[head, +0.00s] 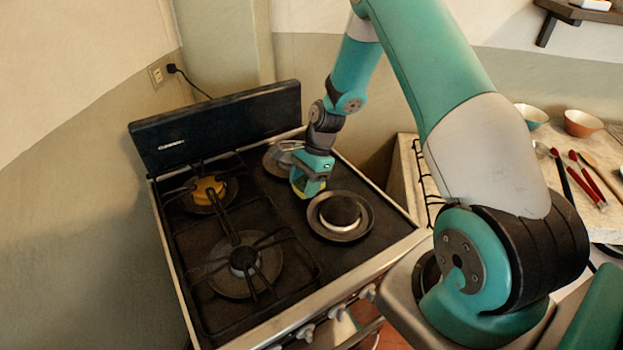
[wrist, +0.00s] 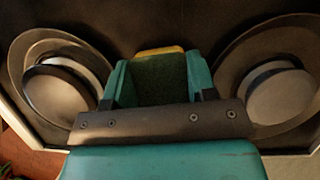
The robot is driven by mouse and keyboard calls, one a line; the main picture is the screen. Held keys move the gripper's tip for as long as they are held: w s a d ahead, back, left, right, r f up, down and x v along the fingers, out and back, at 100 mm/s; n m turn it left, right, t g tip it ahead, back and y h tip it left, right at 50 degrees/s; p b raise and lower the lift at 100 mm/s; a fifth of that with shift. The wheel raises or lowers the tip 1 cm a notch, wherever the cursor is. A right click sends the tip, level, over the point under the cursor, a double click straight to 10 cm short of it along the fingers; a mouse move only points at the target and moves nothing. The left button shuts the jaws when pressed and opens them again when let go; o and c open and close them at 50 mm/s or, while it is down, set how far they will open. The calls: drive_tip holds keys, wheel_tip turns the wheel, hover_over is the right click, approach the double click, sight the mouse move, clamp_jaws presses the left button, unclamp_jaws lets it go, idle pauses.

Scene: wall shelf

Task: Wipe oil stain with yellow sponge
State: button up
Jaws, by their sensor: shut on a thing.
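My gripper (head: 309,186) is over the right half of the black stove top, between the two right-hand burners. It is shut on the yellow sponge (head: 313,187), of which a small yellow-green part shows below the fingers. In the wrist view, the sponge (wrist: 158,70) has a dark green face and a yellow edge, and sits between the teal fingers of my gripper (wrist: 157,82). The sponge is low at the stove surface; I cannot tell whether it touches. No oil stain can be made out in either view.
The stove (head: 180,250) has a raised black back panel (head: 215,125). A front right burner (head: 340,212) and a back right burner (head: 284,157) flank my gripper. Black grates (head: 245,262) cover the left half. A counter at right holds bowls (head: 582,122) and utensils (head: 588,180).

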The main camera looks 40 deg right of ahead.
sight(289, 199)
drive_tip(key=shift+w+a, duration=0.1)
drive_tip(key=shift+a, duration=1.6)
drive_tip(key=shift+r+p, duration=0.1)
drive_tip(key=shift+p, duration=0.2)
wheel_tip(289, 199, up, 6)
drive_tip(key=p, duration=0.5)
wheel_tip(289, 199, up, 3)
drive_tip(key=p, duration=0.3)
drive_tip(key=shift+d, duration=0.1)
